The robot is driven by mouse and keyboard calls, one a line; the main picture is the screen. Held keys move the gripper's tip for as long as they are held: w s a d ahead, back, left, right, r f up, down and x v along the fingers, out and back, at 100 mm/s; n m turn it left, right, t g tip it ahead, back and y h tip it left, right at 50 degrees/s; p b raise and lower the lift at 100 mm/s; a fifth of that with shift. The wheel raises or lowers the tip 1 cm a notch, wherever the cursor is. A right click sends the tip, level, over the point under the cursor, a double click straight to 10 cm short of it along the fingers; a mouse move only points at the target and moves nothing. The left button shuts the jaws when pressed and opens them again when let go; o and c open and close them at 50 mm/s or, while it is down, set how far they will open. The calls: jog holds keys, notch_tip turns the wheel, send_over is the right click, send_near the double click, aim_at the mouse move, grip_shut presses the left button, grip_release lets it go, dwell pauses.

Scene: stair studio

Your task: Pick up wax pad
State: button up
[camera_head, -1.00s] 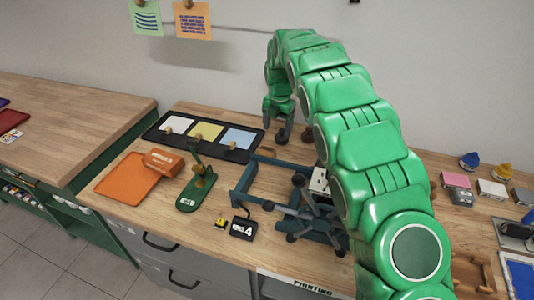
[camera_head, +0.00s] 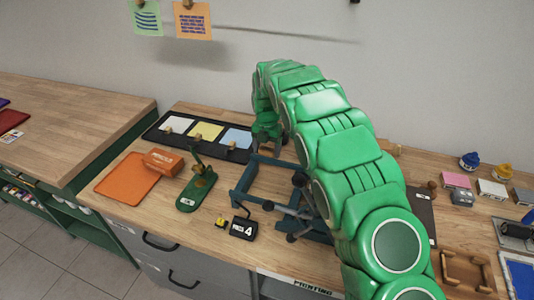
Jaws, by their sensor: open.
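No label that I can read marks the wax pad, so I cannot tell which thing it is. Small flat blocks lie at the right of the bench: a pink-topped one (camera_head: 457,180) and a white-topped one (camera_head: 491,187). A black tray (camera_head: 152,136) at the back left holds white, yellow and blue sheets. My gripper (camera_head: 265,147) hangs pointing down beside the tray's right end, behind the dark blue frame. It is open, small in view and partly hidden by my arm. I see nothing in it.
The dark blue metal frame (camera_head: 238,192) stands mid-bench, partly covered by my arm. A green stand (camera_head: 193,196), an orange mat (camera_head: 128,179) and an orange box (camera_head: 163,161) are at the left. A wooden tray (camera_head: 466,271) lies at the front right.

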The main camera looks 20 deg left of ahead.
jog(key=shift+f, duration=0.35)
jog(key=c, duration=0.7)
jog(key=shift+r, duration=0.15)
